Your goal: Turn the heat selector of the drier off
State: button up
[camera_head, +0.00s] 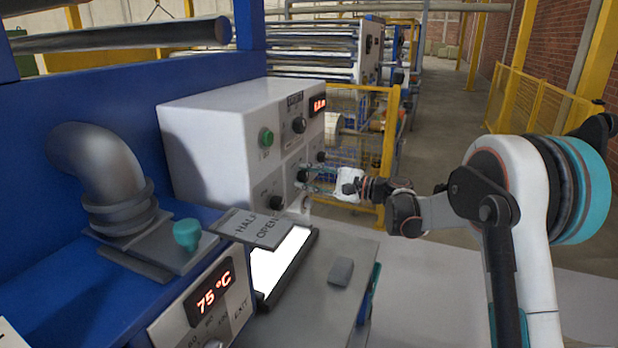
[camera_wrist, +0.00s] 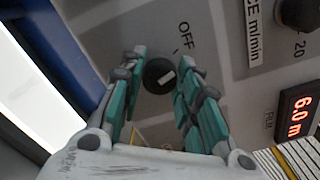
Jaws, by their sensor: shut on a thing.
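My gripper (camera_head: 312,178) is at the lower front of the white control cabinet (camera_head: 215,150). In the wrist view its teal fingers (camera_wrist: 160,68) stand on either side of a round black knob (camera_wrist: 158,84) and are shut on it. The knob has a white pointer mark slanting slightly up to the right. The word OFF (camera_wrist: 185,40) is printed above it, with a short tick between. The knob's other markings are hidden by my fingers. In the head view my gripper covers part of this area, and the knob's label cannot be read there.
In the wrist view, another knob (camera_wrist: 302,12) and a red display reading 6.0 m (camera_wrist: 298,115) are at the right. In the head view, a 75 °C display (camera_head: 215,288), green button (camera_head: 266,137) and HALF OPEN plate (camera_head: 258,228) are nearby. A yellow frame (camera_head: 386,150) stands behind my gripper.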

jog(key=shift+n, duration=1.2)
jog(key=shift+f, duration=0.1)
jog(key=o, duration=1.1)
jog(key=shift+c, duration=0.2)
jog(key=v, duration=1.2)
